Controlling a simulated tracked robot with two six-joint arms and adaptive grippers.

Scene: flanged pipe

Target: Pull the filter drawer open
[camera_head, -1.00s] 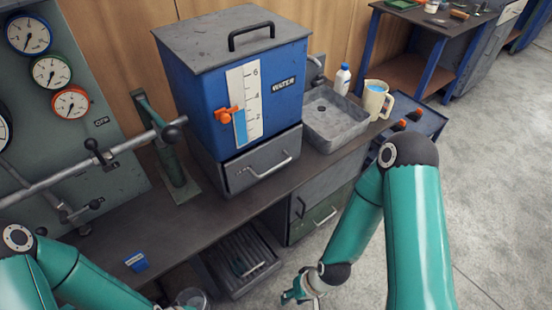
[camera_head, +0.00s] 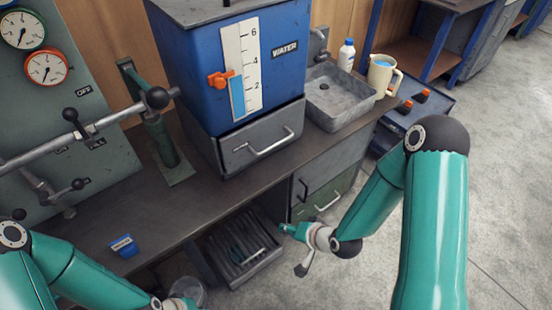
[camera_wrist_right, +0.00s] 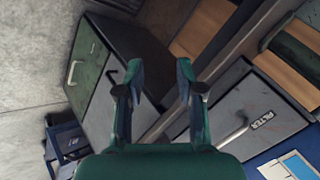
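The filter drawer (camera_head: 235,158) is a grey metal front under the blue water tank (camera_head: 205,85), and it looks shut. Its pale bar handle (camera_head: 270,142) faces the front. In the right wrist view the drawer front (camera_wrist_right: 270,95) carries the word FILTER, with its handle (camera_wrist_right: 233,134) right of my fingers. My right gripper (camera_head: 289,248) is open and empty, below and in front of the drawer, apart from it. Its two fingers also show spread in the right wrist view (camera_wrist_right: 160,75). My left gripper is barely visible at the bottom edge of the head view, its fingers unclear.
A grey cabinet with a green lower drawer (camera_head: 330,195) stands under the bench near my right gripper. A slatted tray (camera_head: 240,265) is low in the opening. A lever on a green post (camera_head: 160,140) stands left of the tank. A sink (camera_head: 340,95) is on the right.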

